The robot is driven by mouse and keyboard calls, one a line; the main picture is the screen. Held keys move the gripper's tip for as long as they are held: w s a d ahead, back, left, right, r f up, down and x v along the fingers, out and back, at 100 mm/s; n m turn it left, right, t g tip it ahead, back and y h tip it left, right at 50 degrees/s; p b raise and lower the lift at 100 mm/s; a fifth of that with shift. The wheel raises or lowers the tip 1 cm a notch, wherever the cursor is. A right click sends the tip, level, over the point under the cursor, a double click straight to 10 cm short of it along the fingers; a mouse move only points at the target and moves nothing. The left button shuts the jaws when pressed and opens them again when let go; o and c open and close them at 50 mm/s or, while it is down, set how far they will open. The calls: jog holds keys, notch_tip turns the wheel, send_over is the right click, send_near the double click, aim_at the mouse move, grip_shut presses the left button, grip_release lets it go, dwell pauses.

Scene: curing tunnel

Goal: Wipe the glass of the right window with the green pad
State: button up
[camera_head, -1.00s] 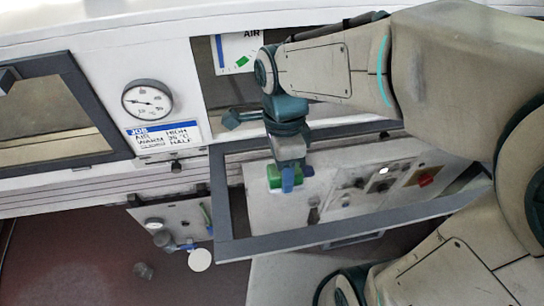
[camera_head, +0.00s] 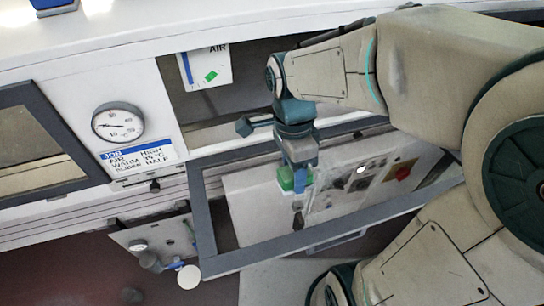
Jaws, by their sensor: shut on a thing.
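The right window is a tilted pane in a dark grey frame (camera_head: 204,225). Its glass (camera_head: 262,215) shows a pale panel with knobs and a red part, seen through it or mirrored. My gripper (camera_head: 298,181) points down at the upper left part of the glass, shut on the green pad (camera_head: 287,178). The pad looks close against the pane, but I cannot tell whether it touches. My gripper hides part of the pad and the glass behind it.
A dial gauge (camera_head: 118,122) and a job card (camera_head: 140,158) are on the white wall at left. The left window frame (camera_head: 62,125) is beyond them. A small control panel (camera_head: 155,236) with a white disc (camera_head: 189,277) sits below left of the right window.

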aim_at(314, 184)
jog(key=shift+w+d+f, duration=0.1)
jog(key=shift+w+d, duration=0.2)
jog(key=shift+d, duration=0.65)
jog(key=shift+w+d, duration=0.25)
jog(key=shift+d, duration=0.65)
